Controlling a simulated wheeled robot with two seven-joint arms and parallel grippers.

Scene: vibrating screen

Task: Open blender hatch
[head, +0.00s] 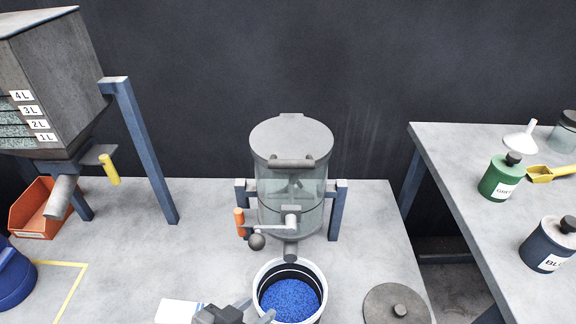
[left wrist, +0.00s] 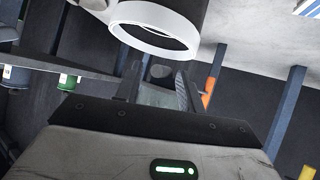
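The blender (head: 290,215) is a clear drum with a grey lid (head: 290,138) lying on top, on a blue stand at the centre of the head view. A grey bar handle (head: 292,162) is at the lid's front. An orange-gripped lever (head: 239,222) and a grey spout (head: 290,250) are at its lower front; the orange grip also shows in the left wrist view (left wrist: 208,92). My left gripper (head: 236,311) is at the bottom edge of the head view, in front of the blender and apart from it. Its fingers (left wrist: 157,88) stand apart with nothing between them. My right gripper is out of view.
A white-rimmed bucket of blue granules (head: 290,297) stands below the spout, close to my left gripper. A round grey cover (head: 397,305) lies to its right. A hopper (head: 50,85) with a yellow handle stands left. A side table (head: 455,160) holds bottles.

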